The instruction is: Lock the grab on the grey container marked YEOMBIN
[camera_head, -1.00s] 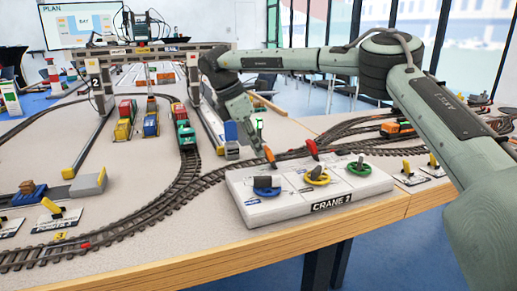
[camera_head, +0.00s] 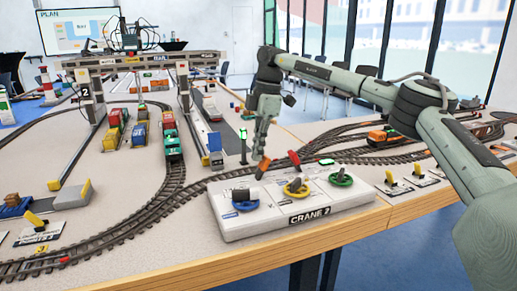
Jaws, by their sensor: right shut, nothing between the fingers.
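My right gripper (camera_head: 262,150) is shut and empty. It hangs fingers down just above and behind the orange-tipped lever (camera_head: 263,168) at the back of the white crane control panel (camera_head: 240,222); I cannot tell whether they touch. The panel's front label reads CRANE with an unclear digit. The gantry crane (camera_head: 130,62) marked 2 spans the tracks at the back left. I cannot make out the YEOMBIN marking, the grey container or the grab's state. My left gripper is out of view.
Wagons with coloured loads (camera_head: 115,130) and a green train (camera_head: 172,143) stand on the tracks. A signal post (camera_head: 243,145) stands close behind the panel. Small yellow-lever switches (camera_head: 390,179) lie right of the panel. The wooden table edge (camera_head: 215,262) runs along the front.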

